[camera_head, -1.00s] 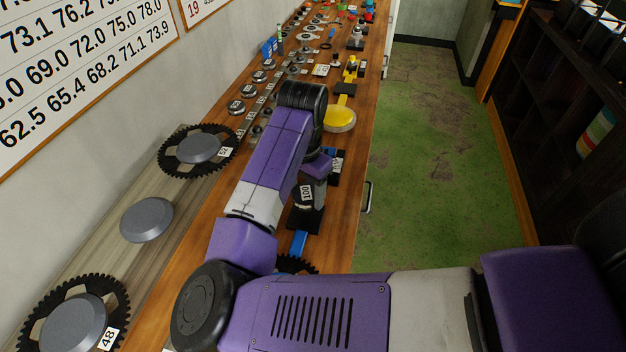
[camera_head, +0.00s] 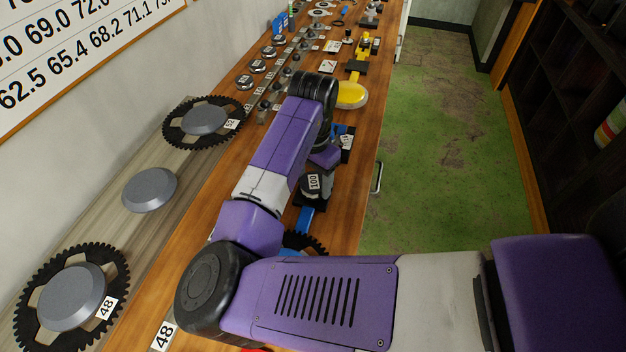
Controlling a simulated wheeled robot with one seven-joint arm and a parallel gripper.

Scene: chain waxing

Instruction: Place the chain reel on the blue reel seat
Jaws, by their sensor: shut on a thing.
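A dark round reel with a white "100" label (camera_head: 312,182), which looks like the chain reel, is at my gripper (camera_head: 327,182), below the purple wrist. My gripper is shut on it, though the arm hides much of the fingers. Just below the reel is a dark square base with a blue strip (camera_head: 305,219) running toward me; this looks like the blue reel seat. The reel overlaps the base in this view. I cannot tell whether they touch.
Toothed rings labelled 52 (camera_head: 170,128) and 48 (camera_head: 31,299) lie at the left. Another toothed ring (camera_head: 318,243) is partly under my arm. A yellow disc (camera_head: 351,95) and small labelled pieces stand farther along the wooden bench (camera_head: 345,205). Green floor lies right.

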